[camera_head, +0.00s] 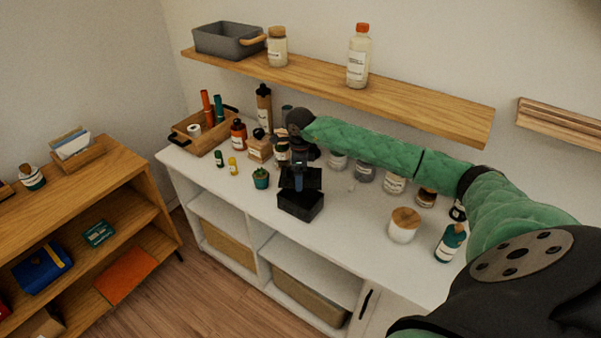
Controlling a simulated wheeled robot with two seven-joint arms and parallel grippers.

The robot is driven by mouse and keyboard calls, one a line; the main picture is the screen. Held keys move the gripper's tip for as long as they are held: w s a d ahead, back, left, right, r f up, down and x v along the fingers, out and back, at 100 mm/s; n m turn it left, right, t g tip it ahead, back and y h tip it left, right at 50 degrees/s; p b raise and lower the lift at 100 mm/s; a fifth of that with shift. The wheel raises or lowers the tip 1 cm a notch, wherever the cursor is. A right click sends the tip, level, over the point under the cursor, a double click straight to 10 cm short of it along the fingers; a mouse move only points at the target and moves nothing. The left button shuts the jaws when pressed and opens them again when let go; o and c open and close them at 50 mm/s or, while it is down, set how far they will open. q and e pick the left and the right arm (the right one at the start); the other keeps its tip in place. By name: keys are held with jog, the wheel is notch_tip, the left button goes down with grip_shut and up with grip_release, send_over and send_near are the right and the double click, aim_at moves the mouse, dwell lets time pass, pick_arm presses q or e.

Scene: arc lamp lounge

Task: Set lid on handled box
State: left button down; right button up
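A small black open-looking box (300,208) stands on the white cabinet top, near its front edge. A dark flat lid-like plate (312,179) is just above the box; whether the two touch is hard to tell. My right gripper (298,183) points down at the middle of this plate, with its fingers close together around a small bluish part, apparently the plate's grip. The dark colours blend, so finger contact is not sharp. No handle on the black box can be made out. My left gripper is not in view.
A wooden tray with dark handles (190,145) holds bottles on the left. A small potted plant (261,179) stands left of the box. Jars line the back beneath my arm; a wood-lidded white jar (403,228) stands right. A shelf (340,88) hangs above.

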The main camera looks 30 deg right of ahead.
jog(key=shift+w+a+f, duration=0.15)
jog(key=shift+f, duration=1.95)
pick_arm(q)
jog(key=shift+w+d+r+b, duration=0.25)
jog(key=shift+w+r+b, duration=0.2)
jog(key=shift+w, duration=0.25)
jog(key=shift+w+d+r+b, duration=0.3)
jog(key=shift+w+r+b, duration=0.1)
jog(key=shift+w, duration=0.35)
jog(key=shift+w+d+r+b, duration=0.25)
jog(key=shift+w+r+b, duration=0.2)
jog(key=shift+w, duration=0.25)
pick_arm(e)
jog(key=shift+f, duration=1.15)
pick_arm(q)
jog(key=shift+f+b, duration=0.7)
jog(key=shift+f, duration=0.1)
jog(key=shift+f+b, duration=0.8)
pick_arm(e)
jog(key=shift+f, duration=0.2)
jog(key=o, duration=0.7)
